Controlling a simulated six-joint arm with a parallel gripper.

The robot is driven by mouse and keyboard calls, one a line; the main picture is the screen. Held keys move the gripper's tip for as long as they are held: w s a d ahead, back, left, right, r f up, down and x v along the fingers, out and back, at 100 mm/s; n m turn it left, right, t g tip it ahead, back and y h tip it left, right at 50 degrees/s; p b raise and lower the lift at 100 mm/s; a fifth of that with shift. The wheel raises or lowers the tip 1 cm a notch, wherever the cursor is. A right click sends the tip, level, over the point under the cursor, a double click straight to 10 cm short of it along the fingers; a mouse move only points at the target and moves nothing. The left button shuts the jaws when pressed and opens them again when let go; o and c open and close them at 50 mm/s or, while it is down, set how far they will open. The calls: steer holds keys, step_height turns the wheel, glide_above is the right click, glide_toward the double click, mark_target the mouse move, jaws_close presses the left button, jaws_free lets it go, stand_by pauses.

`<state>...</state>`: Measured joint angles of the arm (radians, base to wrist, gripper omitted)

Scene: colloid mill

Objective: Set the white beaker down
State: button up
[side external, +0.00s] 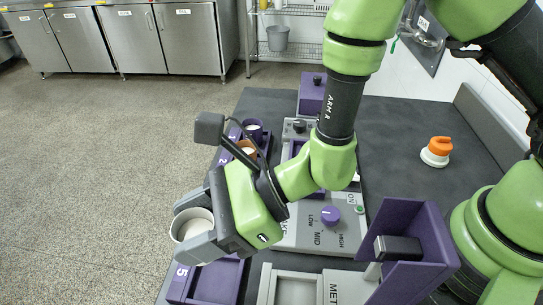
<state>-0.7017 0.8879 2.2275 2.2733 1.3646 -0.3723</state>
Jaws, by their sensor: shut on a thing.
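The white beaker (190,226) is in the side external view, left of centre. My gripper (192,229) is shut on it, with a grey finger on each side of it. The beaker's open top faces up and somewhat toward the camera. It is held above the purple rack (215,284), near the slot marked 5. The beaker's underside and its exact gap to the rack are hard to tell. My gripper and wrist hide the middle of the rack.
A purple cup (253,128) and an orange cup (247,149) stand in the rack's far slots. The grey mill panel (310,233) with a purple dial (330,215) lies to the right. An orange-and-white item (437,151) stands on the dark table (400,117).

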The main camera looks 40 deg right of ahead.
steer(key=w+d+m+t+h, duration=0.1)
steer(key=w+d+m, duration=0.1)
steer(key=w+d, duration=0.4)
steer(key=w+d+m+t+h, duration=0.1)
steer(key=w+d+t, duration=0.1)
steer(key=w+d, duration=0.4)
steer(key=w+d+m+t+h, duration=0.1)
steer(key=w+d+m+t, duration=0.1)
steer(key=w+d, duration=0.4)
steer(key=shift+d+r+m+h, duration=0.15)
steer(key=shift+d+m+h, duration=0.2)
steer(key=shift+d, duration=0.75)
steer(key=d+m+t+h, duration=0.1)
steer(key=d, duration=0.7)
steer(key=w+d+m+t+h, duration=0.1)
steer(key=d+m+h, duration=0.1)
steer(key=d, duration=0.6)
steer(key=d+m+t+h, duration=0.1)
steer(key=d, duration=0.7)
steer(key=shift+w+h, duration=0.35)
steer(key=s+d+m+h, duration=0.2)
steer(key=s+d, duration=0.2)
steer(key=d, duration=0.4)
steer(key=s+d+m+h, duration=0.2)
steer(key=s+d, duration=0.1)
steer(key=d, duration=0.6)
steer(key=shift+t, duration=0.3)
steer(key=f, duration=0.5)
steer(key=shift+s+f, duration=0.3)
steer(key=shift+f, duration=2.4)
